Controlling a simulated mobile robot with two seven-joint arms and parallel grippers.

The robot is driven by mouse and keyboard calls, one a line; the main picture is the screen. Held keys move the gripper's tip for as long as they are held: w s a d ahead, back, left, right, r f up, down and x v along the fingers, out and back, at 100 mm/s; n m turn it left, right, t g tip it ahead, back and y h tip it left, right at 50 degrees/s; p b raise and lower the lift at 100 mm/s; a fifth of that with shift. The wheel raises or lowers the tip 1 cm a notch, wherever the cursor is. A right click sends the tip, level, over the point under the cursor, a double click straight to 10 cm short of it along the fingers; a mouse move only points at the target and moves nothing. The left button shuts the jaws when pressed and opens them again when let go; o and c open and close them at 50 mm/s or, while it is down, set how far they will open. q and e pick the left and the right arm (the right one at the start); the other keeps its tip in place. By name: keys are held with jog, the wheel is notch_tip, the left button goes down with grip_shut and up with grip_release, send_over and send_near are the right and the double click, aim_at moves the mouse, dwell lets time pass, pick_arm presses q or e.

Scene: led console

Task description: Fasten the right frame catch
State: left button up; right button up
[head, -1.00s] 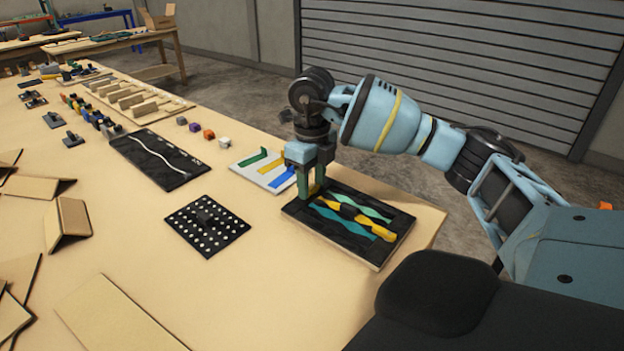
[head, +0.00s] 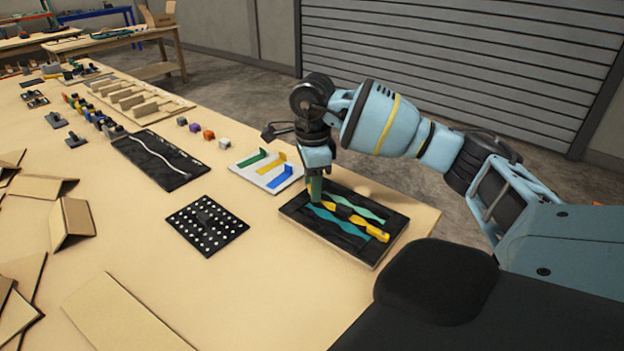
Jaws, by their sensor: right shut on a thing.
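A dark framed panel (head: 293,214) lies flat near the table's right edge. Wavy green and teal strips (head: 357,207) lie on it. A yellow bar-like catch (head: 374,231) runs diagonally across the panel, from its upper left toward its lower right. My right gripper (head: 316,198) points down at the panel's upper-left part and is shut at the far end of the yellow catch. Its fingers hide what is between them, so the exact grip does not show. My left gripper is not in view.
A white board (head: 245,174) with green, yellow and blue angled pieces lies just beyond the panel. A dotted black plate (head: 183,224) lies to the left. Cardboard pieces (head: 70,222) lie at the far left. The table between is clear.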

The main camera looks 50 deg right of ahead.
jog(key=n, duration=0.3)
jog(key=shift+d+n, duration=0.15)
jog(key=shift+n, duration=0.25)
jog(key=shift+d+n, duration=0.15)
jog(key=shift+n, duration=1.65)
jog(key=o, duration=1)
notch_tip(320, 180, up, 8)
jog(key=shift+f, duration=0.1)
jog(key=shift+s, duration=0.1)
